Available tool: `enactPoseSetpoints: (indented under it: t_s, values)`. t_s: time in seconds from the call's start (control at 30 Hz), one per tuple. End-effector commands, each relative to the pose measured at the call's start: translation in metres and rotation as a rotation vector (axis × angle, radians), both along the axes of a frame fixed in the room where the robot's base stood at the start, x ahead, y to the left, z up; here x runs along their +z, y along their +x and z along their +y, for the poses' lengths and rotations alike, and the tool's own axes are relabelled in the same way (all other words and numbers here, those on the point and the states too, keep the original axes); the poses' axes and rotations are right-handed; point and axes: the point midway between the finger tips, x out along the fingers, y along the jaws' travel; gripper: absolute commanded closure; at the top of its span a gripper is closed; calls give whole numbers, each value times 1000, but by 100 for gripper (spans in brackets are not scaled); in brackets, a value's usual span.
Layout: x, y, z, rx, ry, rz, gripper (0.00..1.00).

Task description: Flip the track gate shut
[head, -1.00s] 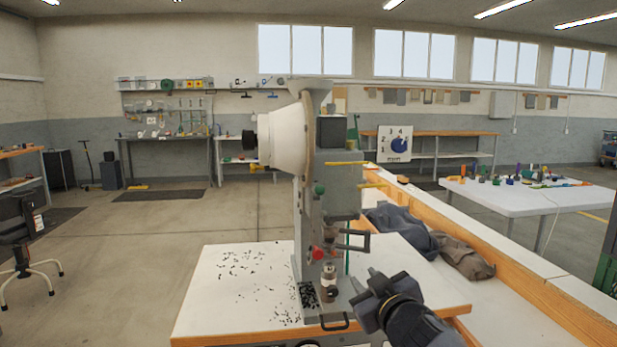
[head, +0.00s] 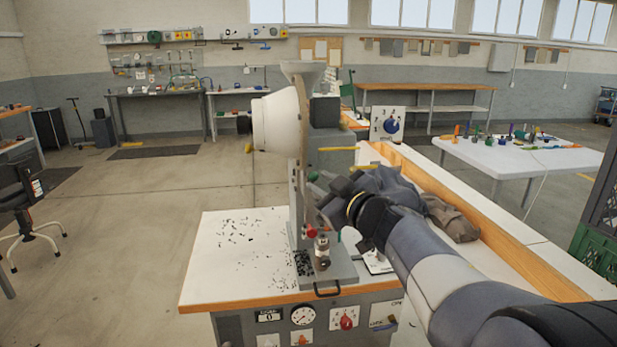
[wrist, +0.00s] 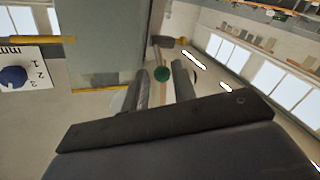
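The eyelet press stands on a white-topped bench, with its grey body (head: 333,158) at the centre of the head view. A small green knob (wrist: 162,74) shows in the wrist view between my finger ends. In the head view a bit of green (head: 313,176) shows at the press, just past my gripper (head: 330,190). My gripper (wrist: 161,84) is open, with its two fingers apart on either side of the knob. I cannot tell whether they touch it. I cannot tell which part is the track gate; my arm hides part of the press.
Yellow rods (head: 348,167) stick out from the press near my gripper. A red knob (head: 311,231) and a metal cylinder (head: 322,250) sit lower down. Black bits lie on the white bench top (head: 205,275).

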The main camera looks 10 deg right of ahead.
Motion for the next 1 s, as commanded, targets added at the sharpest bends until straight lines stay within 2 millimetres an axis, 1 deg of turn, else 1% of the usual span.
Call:
enactPoseSetpoints:
  t_s: [0.03,0.1,0.2,0.3,0.43,0.67,1.0]
  values:
    - [-1,9,4,3,0,1,74]
    - [-1,19,8,3,-1,1,74]
    - [0,30,11,0,0,0,74]
    - [0,37,15,1,0,0,74]
    - [0,41,16,-1,-1,-1,74]
    - [0,41,16,-1,-1,0,74]
    - [0,41,15,-2,-1,0,100]
